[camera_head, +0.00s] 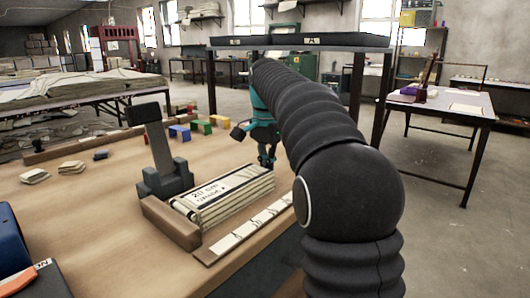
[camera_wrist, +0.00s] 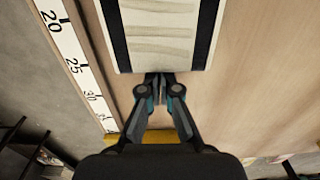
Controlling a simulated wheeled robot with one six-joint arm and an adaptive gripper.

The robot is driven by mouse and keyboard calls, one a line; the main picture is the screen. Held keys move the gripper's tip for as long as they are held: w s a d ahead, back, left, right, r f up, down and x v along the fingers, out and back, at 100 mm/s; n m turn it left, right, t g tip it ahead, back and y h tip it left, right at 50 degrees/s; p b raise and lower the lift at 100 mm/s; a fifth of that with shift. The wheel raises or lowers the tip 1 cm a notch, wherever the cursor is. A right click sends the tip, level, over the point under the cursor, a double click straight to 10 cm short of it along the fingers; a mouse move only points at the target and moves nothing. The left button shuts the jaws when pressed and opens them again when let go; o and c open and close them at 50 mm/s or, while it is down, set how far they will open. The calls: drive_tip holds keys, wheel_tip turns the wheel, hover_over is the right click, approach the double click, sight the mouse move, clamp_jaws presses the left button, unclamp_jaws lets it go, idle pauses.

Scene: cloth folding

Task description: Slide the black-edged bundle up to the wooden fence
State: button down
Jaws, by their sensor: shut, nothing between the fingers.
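The black-edged bundle (camera_head: 228,198) is a cream, layered, folded cloth with dark bands and a label on top. It lies flat on the table, and its end also shows in the wrist view (camera_wrist: 160,35). The wooden fence (camera_head: 172,224) is a brown block at the bundle's near-left end; I cannot tell whether they touch. My gripper (camera_head: 267,162) is low at the bundle's far end. In the wrist view my gripper (camera_wrist: 160,78) is shut and empty, with its fingertips at the bundle's end edge, touching or nearly touching.
A marked ruler strip (camera_head: 245,232) runs along the bundle's right side, near the table edge. A dark grey upright stand (camera_head: 161,165) is close on the left. Coloured blocks (camera_head: 190,130) and small cloth stacks (camera_head: 70,168) lie farther back and left.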

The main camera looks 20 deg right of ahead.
drive_tip(key=shift+w+r+p, duration=0.15)
drive_tip(key=shift+p, duration=0.2)
drive_tip(key=d, duration=0.1)
drive_tip(key=w+d, duration=0.1)
drive_tip(key=d, duration=0.1)
drive_tip(key=shift+w+p, duration=0.3)
drive_tip(key=shift+p, duration=0.1)
wheel_tip(320, 180, up, 10)
drive_tip(key=shift+d, duration=0.2)
drive_tip(key=shift+w, duration=0.1)
